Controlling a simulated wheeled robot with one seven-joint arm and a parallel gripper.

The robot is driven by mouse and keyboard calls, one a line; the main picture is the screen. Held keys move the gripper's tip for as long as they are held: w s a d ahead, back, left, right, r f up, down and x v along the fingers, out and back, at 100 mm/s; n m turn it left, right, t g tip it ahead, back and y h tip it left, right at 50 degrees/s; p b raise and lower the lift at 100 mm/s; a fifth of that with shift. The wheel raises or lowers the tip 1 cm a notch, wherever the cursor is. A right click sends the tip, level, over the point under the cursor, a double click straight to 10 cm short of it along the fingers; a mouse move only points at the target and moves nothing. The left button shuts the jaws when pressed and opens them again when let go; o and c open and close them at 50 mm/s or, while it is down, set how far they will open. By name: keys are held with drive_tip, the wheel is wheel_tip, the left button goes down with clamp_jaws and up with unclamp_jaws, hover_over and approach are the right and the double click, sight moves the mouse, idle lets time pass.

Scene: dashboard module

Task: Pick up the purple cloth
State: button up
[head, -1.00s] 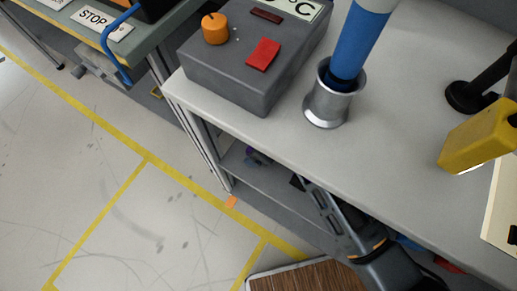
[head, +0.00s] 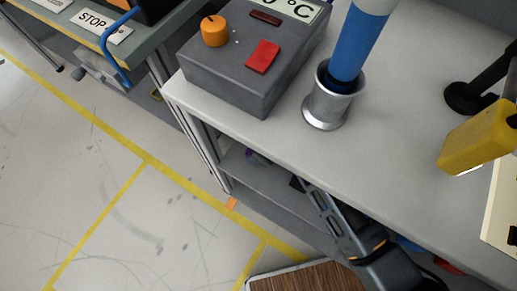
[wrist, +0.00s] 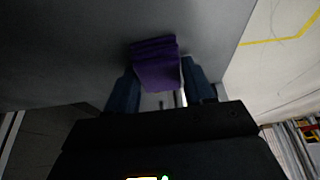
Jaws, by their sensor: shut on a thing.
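The purple cloth (wrist: 155,62) shows in the wrist view as a small folded stack between the two dark fingers of my gripper (wrist: 161,82). The fingers are shut on it, one on each side. A grey surface lies behind it. In the head view, my arm reaches under the bench top toward the lower shelf (head: 275,190). The dark end of my gripper (head: 297,183) is partly hidden there by the bench top. A small, dim purplish patch shows on the shelf to its left, too small to tell what it is.
The bench top (head: 400,150) overhangs my arm. On it stand a grey control box (head: 235,80), a metal cup (head: 326,108) with a blue tube, and a yellow device (head: 478,140). A metal leg stands left of the shelf opening. The floor at left is clear.

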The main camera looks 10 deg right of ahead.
drive_tip(key=shift+r, duration=0.45)
drive_tip(key=r, duration=0.2)
drive_tip(key=shift+s+a+r+p, duration=0.3)
drive_tip(key=shift+r, duration=0.05)
drive_tip(key=s+a, duration=1.2)
drive_tip(key=o, duration=0.4)
drive_tip(key=c, duration=0.3)
drive_tip(key=shift+s, duration=0.2)
